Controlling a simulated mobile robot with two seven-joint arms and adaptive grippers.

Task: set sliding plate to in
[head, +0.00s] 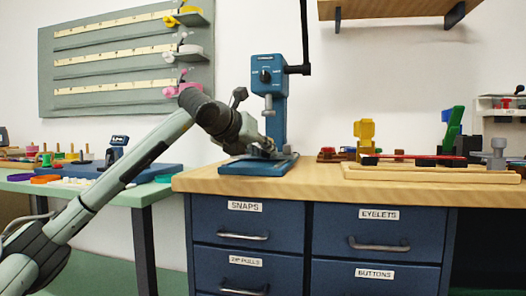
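A blue hand press (274,112) stands upright on the wooden counter, with a dark knob on its head and a black lever rising at its right. Its flat blue base (250,168) rests near the counter's left end. My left gripper (268,150) reaches in from the left, low at the press, just above the base and in front of the column. Its fingers are small and dark, and I cannot tell whether they are apart or touching anything. I cannot make out the sliding plate; the gripper covers much of that area. My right gripper is not in view.
The wooden counter (320,184) tops blue drawers. To the right, a wooden board (430,174) carries yellow, green and grey tools. A green table (158,193) with small coloured parts stands at left.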

